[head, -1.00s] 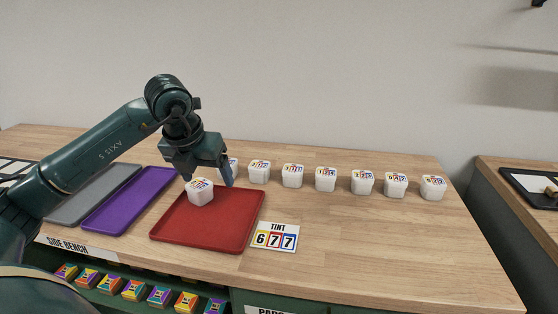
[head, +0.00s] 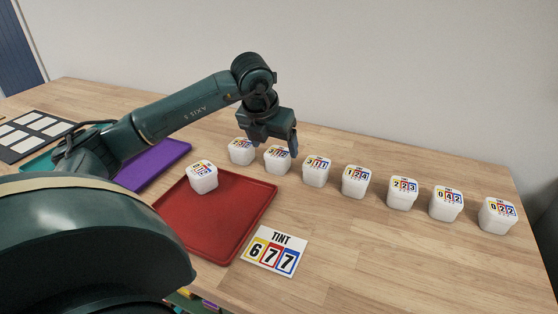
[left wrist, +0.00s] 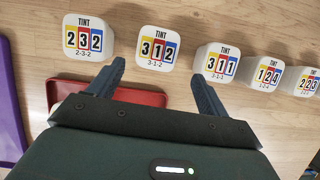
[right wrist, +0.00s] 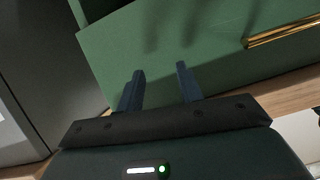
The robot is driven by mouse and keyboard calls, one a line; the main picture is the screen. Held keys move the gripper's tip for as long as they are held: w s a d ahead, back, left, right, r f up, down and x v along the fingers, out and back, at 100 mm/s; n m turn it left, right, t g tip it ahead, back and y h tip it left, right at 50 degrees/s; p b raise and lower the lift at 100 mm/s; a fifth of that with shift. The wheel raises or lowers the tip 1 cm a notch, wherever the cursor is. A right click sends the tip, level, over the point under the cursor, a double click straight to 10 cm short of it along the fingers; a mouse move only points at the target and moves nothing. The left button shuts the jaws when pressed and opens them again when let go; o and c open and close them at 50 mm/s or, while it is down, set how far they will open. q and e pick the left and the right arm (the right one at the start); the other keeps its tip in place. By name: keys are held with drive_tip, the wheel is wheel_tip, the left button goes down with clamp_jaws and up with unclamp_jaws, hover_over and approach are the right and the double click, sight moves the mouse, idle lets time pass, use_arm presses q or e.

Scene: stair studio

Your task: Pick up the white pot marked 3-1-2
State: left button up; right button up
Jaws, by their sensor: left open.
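The white pot marked 3-1-2 (head: 277,163) stands on the bench in the row of pots, just below my left gripper (head: 272,143). Its top label shows clearly in the left wrist view (left wrist: 158,46). There it lies just beyond the fingertips of my left gripper (left wrist: 157,73), roughly in line with the gap between them. The left fingers are apart with nothing between them. My right gripper (right wrist: 160,69) is open and empty, in front of a green cabinet face (right wrist: 200,45).
The 2-3-2 pot (left wrist: 84,38) and 3-1-1 pot (left wrist: 217,61) flank it closely. More pots continue right. A red tray (head: 222,235) holds another white pot (head: 202,177). A TINT 6-7-7 card (head: 273,251) lies beside it; a purple tray (head: 155,165) is left.

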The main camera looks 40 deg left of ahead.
sight(276, 155)
use_arm(q)
drive_tip(key=shift+a+x, duration=0.15)
drive_tip(key=shift+x, duration=1.65)
drive_tip(key=shift+a+x, duration=0.2)
drive_tip(key=shift+x, duration=1.55)
drive_tip(key=shift+w+r, duration=0.1)
drive_tip(key=shift+w, duration=0.1)
drive_tip(key=shift+c, duration=0.4)
drive_tip(key=c, duration=1)
